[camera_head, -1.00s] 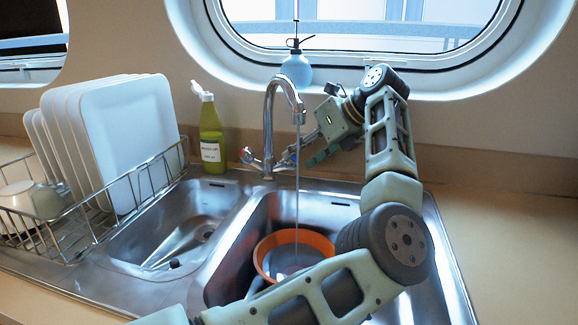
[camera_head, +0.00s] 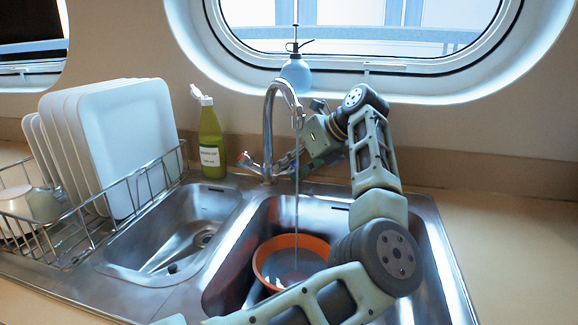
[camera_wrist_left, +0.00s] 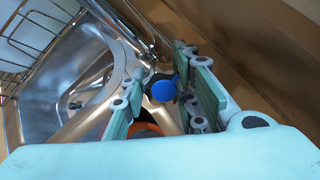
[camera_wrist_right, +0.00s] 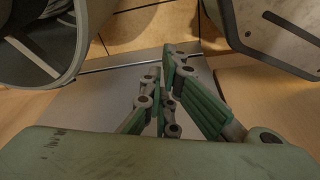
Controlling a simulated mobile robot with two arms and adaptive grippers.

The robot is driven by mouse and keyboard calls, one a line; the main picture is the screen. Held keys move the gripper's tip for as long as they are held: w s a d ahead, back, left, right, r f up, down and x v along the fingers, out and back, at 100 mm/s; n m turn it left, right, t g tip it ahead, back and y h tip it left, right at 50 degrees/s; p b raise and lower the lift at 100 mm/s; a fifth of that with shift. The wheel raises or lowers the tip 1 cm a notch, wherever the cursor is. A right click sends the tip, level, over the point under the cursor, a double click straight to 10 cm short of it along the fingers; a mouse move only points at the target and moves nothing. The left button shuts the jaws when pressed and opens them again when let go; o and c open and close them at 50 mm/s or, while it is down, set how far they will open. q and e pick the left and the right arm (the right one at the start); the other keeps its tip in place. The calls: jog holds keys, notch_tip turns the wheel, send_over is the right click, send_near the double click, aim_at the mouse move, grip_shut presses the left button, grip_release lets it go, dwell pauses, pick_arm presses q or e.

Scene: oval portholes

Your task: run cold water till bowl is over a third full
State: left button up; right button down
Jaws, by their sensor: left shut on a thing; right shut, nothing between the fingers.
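The chrome tap (camera_head: 267,125) stands behind the sink, and a thin water stream (camera_head: 297,190) runs from its spout into the orange bowl (camera_head: 262,262). The bowl sits upright in the right basin; greyish water shows inside, but my arm hides its front right, so the exact level is unclear. My left gripper (camera_head: 293,160) is at the tap's right side, shut on the cold tap handle, whose blue cap (camera_wrist_left: 163,91) shows between the fingers in the left wrist view. The red-marked handle (camera_head: 245,158) is on the left, untouched. My right gripper (camera_wrist_right: 158,78) is shut and empty.
A dish rack (camera_head: 120,208) with white plates (camera_head: 128,150) stands left of the empty left basin (camera_head: 180,240). A green soap bottle (camera_head: 210,140) stands behind it. A blue spray bottle (camera_head: 296,70) is on the porthole sill. The right counter (camera_head: 510,230) is clear.

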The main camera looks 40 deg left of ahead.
pick_arm(q)
jog(key=shift+s, duration=0.15)
jog(key=shift+c, duration=1.2)
pick_arm(e)
jog(key=shift+w+r, duration=0.1)
pick_arm(q)
jog(key=m+p, duration=0.2)
jog(key=shift+m+p, duration=0.3)
jog(key=shift+m, duration=0.1)
pick_arm(e)
jog(key=s+f, duration=0.5)
jog(key=f, duration=0.2)
jog(key=shift+d+f, duration=0.25)
jog(key=shift+d, duration=0.15)
pick_arm(q)
jog(key=shift+f, duration=0.1)
pick_arm(e)
jog(key=shift+s, duration=0.1)
pick_arm(q)
jog(key=o, duration=1.1)
jog(key=shift+s+a, duration=0.1)
jog(key=shift+s, duration=0.05)
jog(key=shift+c, duration=0.2)
